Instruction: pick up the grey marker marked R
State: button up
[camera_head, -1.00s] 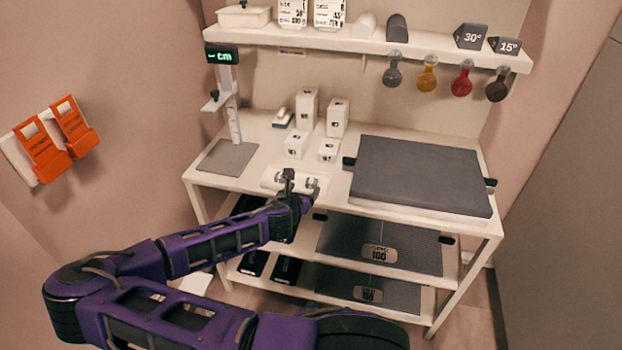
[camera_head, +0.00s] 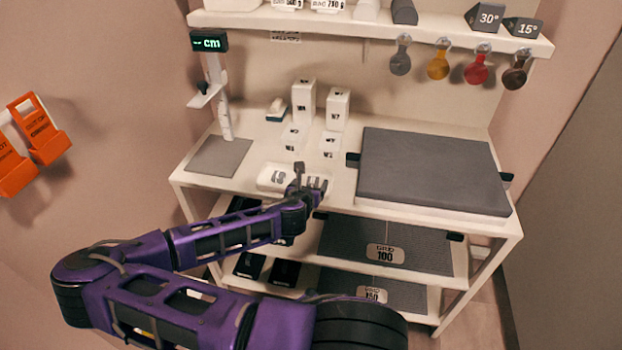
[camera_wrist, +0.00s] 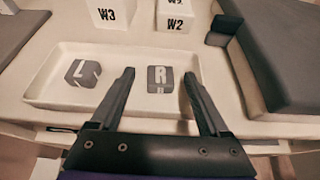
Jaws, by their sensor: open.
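The grey marker marked R (camera_wrist: 160,78) lies in the right part of a shallow white tray (camera_wrist: 45,85), in the wrist view. A grey marker marked L (camera_wrist: 83,74) lies to its left in the same tray. My gripper (camera_wrist: 156,85) is open, with one finger at each side of the R marker in the picture; I cannot tell whether they touch it. In the head view my gripper (camera_head: 308,184) is over the right part of the tray (camera_head: 265,178) at the table's front edge and largely hides the R marker. The L marker (camera_head: 278,177) shows there.
White boxes marked W (camera_head: 303,105) stand behind the tray. A thick grey pad (camera_head: 430,170) lies to the right, close to my gripper. A height gauge with a grey base plate (camera_head: 218,155) stands at the left. Lower shelves hold grey plates (camera_head: 385,240).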

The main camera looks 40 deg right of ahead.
jog(key=shift+w+d+f, duration=0.15)
jog(key=shift+w+d, duration=0.05)
jog(key=shift+d, duration=0.05)
grip_shut()
dwell(0.3)
